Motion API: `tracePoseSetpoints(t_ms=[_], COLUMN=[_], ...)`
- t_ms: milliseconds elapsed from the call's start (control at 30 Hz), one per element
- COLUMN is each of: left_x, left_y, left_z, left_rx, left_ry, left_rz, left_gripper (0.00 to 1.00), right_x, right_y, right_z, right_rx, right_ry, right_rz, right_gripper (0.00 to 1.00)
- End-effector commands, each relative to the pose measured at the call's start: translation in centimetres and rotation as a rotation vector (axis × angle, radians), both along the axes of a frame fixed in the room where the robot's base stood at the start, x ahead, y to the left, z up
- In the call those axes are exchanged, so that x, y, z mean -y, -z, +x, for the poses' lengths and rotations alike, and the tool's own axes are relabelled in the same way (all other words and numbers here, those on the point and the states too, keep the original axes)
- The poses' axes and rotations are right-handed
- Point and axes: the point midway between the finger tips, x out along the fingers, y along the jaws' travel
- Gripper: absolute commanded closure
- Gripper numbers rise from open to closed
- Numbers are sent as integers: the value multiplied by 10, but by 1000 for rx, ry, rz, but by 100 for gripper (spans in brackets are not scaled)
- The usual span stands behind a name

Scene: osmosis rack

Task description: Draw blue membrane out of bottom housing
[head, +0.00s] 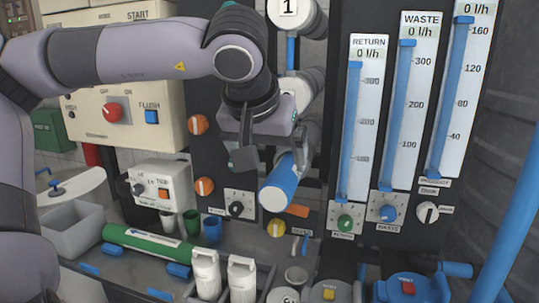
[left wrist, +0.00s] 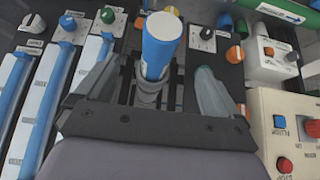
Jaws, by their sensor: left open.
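The blue membrane (head: 279,186) is a blue cylinder with a white end face, sticking out toward me below my left gripper. In the left wrist view the membrane (left wrist: 160,47) stands between the two fingers, its inner end in a grey ring that looks like the mouth of the bottom housing (left wrist: 150,96). My left gripper (head: 271,154) is open, with one finger on each side of the membrane. Gaps show between fingers and membrane in the left wrist view (left wrist: 153,92). The gripper hides most of the housing in the head view. My right gripper is not in view.
White-capped housing 1 (head: 288,9) and another white-capped housing (head: 293,87) are above. Flow meters (head: 356,120) stand to the right. A control box (head: 160,185) is at left. White bottles (head: 206,272) and a green cylinder (head: 150,243) are on the bench below.

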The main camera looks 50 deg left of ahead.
Motion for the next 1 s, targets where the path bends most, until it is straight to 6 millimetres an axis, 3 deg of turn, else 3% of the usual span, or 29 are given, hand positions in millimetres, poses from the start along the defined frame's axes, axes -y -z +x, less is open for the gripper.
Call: tracePoseSetpoints(t_ms=[167,1000], left_x=[-2,-24], left_y=[6,75], left_z=[3,44], left_rx=[2,0], left_ry=[5,1], left_rz=[13,8], left_gripper=[4,4], right_x=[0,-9], right_y=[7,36], right_z=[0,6], right_rx=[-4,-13], right_ry=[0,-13], right_rz=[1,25], right_gripper=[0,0])
